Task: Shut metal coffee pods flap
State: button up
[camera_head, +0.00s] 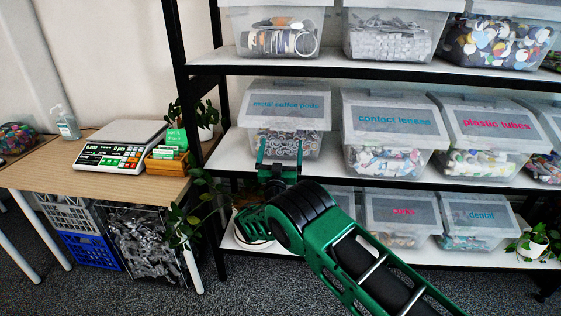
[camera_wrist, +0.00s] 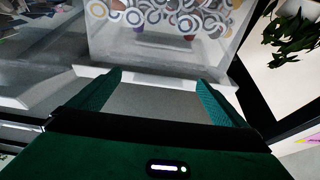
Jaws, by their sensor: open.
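The metal coffee pods bin (camera_head: 314,141) is a clear box at the left end of the middle shelf, with patterned grey pieces inside. Its pale flap (camera_head: 285,119) carries blue lettering; I cannot tell how far the flap stands open. My green gripper (camera_head: 280,150) is in front of the bin's lower front, below the flap, its two fingers apart with nothing between them. In the wrist view my gripper (camera_wrist: 158,90) shows its fingers spread, with a clear bin (camera_wrist: 150,50) of round ringed pieces beyond them. I cannot tell whether the fingers touch the bin.
The contact lenses bin (camera_head: 394,122) and plastic tubes bin (camera_head: 490,127) stand to the right. Another bin (camera_head: 278,32) sits on the shelf above. A black shelf post (camera_head: 185,80) and a plant (camera_head: 186,222) are to the left. A desk (camera_head: 40,172) holds a scale (camera_head: 118,150).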

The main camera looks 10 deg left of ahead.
jog(key=v, duration=0.7)
jog(key=shift+f, duration=0.2)
jog(key=shift+s, duration=0.1)
